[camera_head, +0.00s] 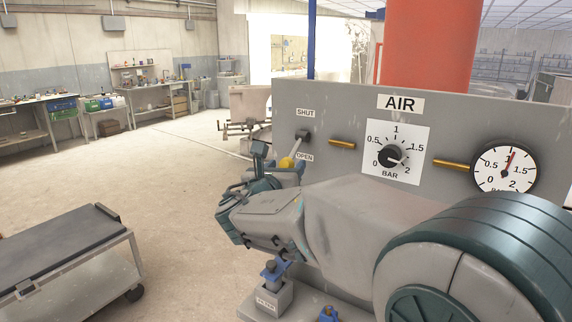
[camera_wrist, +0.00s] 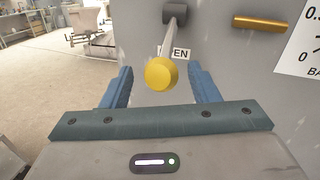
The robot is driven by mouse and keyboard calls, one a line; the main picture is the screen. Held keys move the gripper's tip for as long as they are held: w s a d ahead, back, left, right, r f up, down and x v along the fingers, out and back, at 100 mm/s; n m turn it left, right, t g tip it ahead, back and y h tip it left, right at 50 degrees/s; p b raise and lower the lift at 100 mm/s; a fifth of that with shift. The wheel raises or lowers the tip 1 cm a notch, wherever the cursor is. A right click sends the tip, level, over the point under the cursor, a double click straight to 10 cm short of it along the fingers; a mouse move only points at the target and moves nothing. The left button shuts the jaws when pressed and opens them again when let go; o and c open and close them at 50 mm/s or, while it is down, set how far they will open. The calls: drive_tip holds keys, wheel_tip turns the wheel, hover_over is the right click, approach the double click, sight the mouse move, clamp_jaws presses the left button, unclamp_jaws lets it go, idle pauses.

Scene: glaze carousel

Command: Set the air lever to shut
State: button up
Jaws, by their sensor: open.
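The air lever has a dark pivot (camera_head: 303,135) on the grey panel and a yellow ball knob (camera_head: 287,162) at its end. The lever hangs down and a little left, on the side of the OPEN label (camera_head: 304,156); the SHUT label (camera_head: 305,113) is above the pivot. In the wrist view the yellow knob (camera_wrist: 161,74) sits between my gripper's blue fingers (camera_wrist: 160,88), with a visible gap on each side. My gripper (camera_head: 279,166) is open. The knob partly covers the lever's rod and the OPEN label in the wrist view.
The grey AIR panel (camera_head: 350,95) stands close in front of my gripper. It carries a pressure dial knob (camera_head: 390,156), a gauge (camera_head: 504,168) with its red needle near 1, and brass pipes (camera_head: 342,144). A cart (camera_head: 60,255) stands at left; the floor beyond is open.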

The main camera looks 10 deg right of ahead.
drive_tip(key=shift+x, duration=0.85)
drive_tip(key=c, duration=1.2)
drive_tip(key=shift+a+r+p, duration=0.1)
drive_tip(key=shift+p, duration=0.2)
